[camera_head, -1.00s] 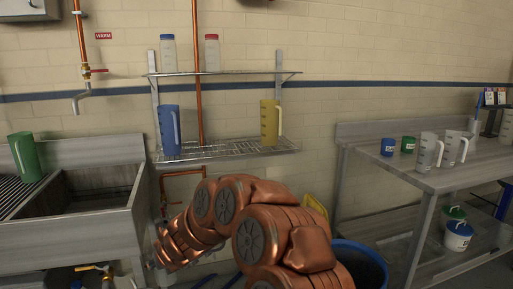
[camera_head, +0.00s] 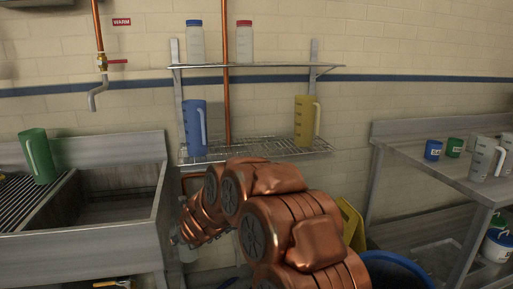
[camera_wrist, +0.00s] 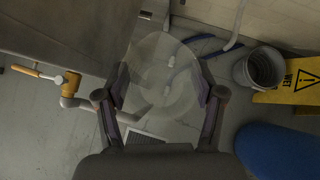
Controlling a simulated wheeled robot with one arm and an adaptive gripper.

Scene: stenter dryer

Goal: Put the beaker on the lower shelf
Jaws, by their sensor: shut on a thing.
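A clear, see-through beaker (camera_wrist: 165,78) is between the two fingers of my gripper (camera_wrist: 163,88) in the wrist view, and the gripper is shut on it. The floor shows through it. In the head view my copper arm hides most of the gripper, which is low, below the shelf level and near the sink's right side. The lower shelf (camera_head: 258,149) is a wire rack on the wall. A blue jug (camera_head: 195,128) stands at its left and a yellow jug (camera_head: 304,122) at its right, with bare wire between them.
The upper shelf (camera_head: 270,66) holds two clear bottles. A copper pipe (camera_head: 226,100) runs behind the shelves. The steel sink (camera_head: 100,215) is at left, a table (camera_head: 425,165) at right. A blue bin (camera_head: 395,268) and yellow wet-floor sign (camera_wrist: 292,85) stand on the floor.

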